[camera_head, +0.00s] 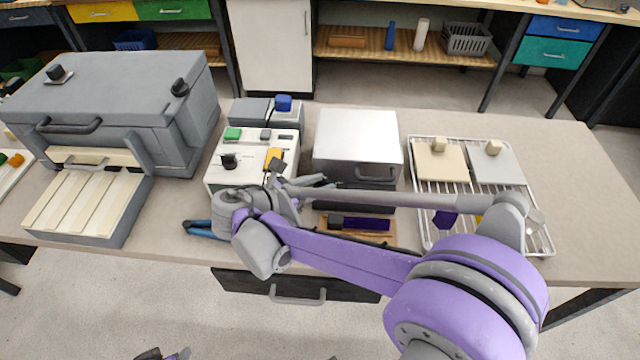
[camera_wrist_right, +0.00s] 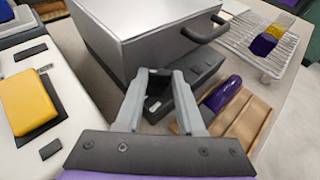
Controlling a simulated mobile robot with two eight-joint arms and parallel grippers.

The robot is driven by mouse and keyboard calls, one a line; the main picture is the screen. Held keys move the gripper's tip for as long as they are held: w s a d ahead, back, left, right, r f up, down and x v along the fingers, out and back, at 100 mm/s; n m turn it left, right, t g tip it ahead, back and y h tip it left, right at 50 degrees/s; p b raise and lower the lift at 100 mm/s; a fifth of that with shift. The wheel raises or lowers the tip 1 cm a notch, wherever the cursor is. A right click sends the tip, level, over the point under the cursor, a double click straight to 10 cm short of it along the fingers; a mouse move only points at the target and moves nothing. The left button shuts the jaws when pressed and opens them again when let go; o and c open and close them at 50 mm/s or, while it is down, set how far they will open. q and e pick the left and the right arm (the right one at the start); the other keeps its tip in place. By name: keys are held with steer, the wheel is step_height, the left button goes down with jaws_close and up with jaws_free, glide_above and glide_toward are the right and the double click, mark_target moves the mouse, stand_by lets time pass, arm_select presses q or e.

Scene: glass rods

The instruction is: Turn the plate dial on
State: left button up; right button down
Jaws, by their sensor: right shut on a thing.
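The plate is a box with a silver top (camera_head: 358,135) and a dark front and base, standing mid-table. It also shows in the right wrist view (camera_wrist_right: 135,15). My right gripper (camera_wrist_right: 160,76) is at the plate's front left corner. Its two grey fingers are shut around a small dark part, which looks like the plate dial (camera_wrist_right: 160,88). The dial's mark and turn angle are not readable. In the head view my right gripper (camera_head: 318,181) is partly hidden by my own arm.
A white control box (camera_head: 212,178) with a yellow button (camera_wrist_right: 27,98) stands left of the plate. A wooden tray (camera_wrist_right: 238,122) with a purple piece (camera_wrist_right: 222,94) lies in front. A wire rack (camera_head: 418,200) is to the right, a grey furnace-like box (camera_head: 120,95) far left.

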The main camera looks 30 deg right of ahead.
steer(key=m+g, duration=0.3)
steer(key=shift+w+g+h, duration=0.3)
steer(key=shift+w, duration=0.05)
steer(key=c, duration=0.8)
jaws_free()
